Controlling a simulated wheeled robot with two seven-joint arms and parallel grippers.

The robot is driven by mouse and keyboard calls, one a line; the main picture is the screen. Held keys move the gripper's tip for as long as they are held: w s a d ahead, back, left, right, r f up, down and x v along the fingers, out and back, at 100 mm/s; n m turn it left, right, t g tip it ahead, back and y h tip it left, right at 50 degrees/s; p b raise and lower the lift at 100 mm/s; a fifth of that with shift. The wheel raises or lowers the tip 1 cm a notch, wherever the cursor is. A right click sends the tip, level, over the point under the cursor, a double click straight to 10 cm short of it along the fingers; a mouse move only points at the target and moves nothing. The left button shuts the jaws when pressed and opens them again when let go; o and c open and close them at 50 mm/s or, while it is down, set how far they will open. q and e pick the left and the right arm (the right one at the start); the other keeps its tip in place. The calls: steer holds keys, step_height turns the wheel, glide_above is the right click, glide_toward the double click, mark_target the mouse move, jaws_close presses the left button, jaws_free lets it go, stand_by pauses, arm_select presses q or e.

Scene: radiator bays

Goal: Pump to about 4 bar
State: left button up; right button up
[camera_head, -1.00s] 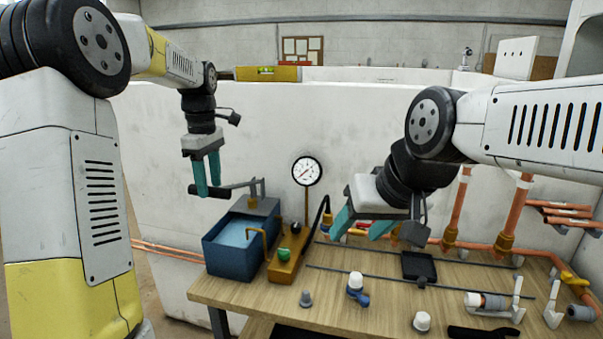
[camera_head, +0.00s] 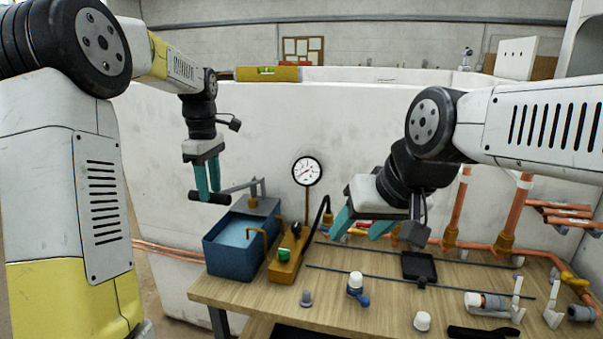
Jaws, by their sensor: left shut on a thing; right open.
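The test pump has a blue water tank (camera_head: 232,253) at the left end of the bench, with a grey lever (camera_head: 238,187) pivoting above it and a black grip (camera_head: 219,198) at the lever's left end. My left gripper (camera_head: 208,192) points down and is shut on the black grip; the lever slopes down to the left. The round white pressure gauge (camera_head: 307,171) stands on a thin stem behind the pump; its needle is too small to read surely. My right gripper (camera_head: 358,224) is open and empty, above the bench right of the gauge.
A valve block (camera_head: 285,263) with a green knob sits beside the tank, with a black hose rising from it. White-capped fittings (camera_head: 356,283), a black tray (camera_head: 419,267) and copper pipes (camera_head: 459,208) occupy the wooden bench (camera_head: 260,301). A white wall stands behind.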

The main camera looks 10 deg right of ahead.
arm_select(q)
steer(key=shift+f, duration=0.1)
steer(key=f, duration=0.2)
steer(key=s+f+t, duration=0.1)
steer(key=f+t, duration=0.1)
steer(key=f, duration=0.1)
steer(key=shift+s+a+f+h, duration=0.15)
steer(key=shift+a+f+h, duration=0.05)
steer(key=shift+f+h, duration=0.2)
